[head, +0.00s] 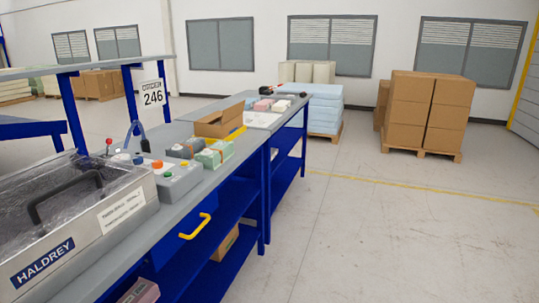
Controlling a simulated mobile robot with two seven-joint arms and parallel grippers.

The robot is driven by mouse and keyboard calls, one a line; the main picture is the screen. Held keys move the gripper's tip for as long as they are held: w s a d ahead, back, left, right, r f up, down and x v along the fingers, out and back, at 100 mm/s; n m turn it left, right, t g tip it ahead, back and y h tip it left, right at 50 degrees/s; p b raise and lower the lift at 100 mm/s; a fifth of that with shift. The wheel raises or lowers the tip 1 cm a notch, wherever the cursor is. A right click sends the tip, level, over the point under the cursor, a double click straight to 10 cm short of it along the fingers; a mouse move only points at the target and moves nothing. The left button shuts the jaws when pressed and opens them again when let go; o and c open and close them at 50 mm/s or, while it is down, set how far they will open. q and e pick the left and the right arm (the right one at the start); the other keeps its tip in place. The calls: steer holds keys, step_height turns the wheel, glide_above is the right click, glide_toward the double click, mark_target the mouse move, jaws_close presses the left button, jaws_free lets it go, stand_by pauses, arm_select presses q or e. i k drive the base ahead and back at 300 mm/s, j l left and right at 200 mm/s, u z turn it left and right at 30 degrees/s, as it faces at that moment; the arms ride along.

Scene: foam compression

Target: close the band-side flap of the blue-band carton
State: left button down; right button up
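An open brown carton (214,127) stands on the grey workbench (207,177), in the middle distance of the head view. At least one flap stands up from its rim. A yellow strip shows low at its right side. I cannot make out a blue band on it, and I cannot tell which flap is the band-side one. Neither of my grippers is in view.
A machine with a black handle and HALDREY label (75,225) fills the near left. A button box (178,178) and small wrapped packs (214,153) lie before the carton. Stacked cartons on a pallet (427,110) stand back right. The floor (400,230) at right is clear.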

mark_target(230, 113)
steer(key=i+l+u, duration=0.45)
steer(key=i, duration=0.25)
steer(key=i+u, duration=0.15)
steer(key=u, duration=0.55)
steer(key=i+l+u, duration=0.2)
steer(key=l, duration=0.15)
steer(key=i+l+u, duration=0.25)
steer(key=l, duration=0.15)
steer(key=i+l, duration=0.15)
steer(key=l, duration=0.2)
steer(key=i+l+u, duration=0.1)
steer(key=l, duration=0.3)
steer(key=i+l, duration=0.15)
steer(key=l, duration=0.2)
steer(key=i+l+u, duration=0.1)
steer(key=l, duration=0.25)
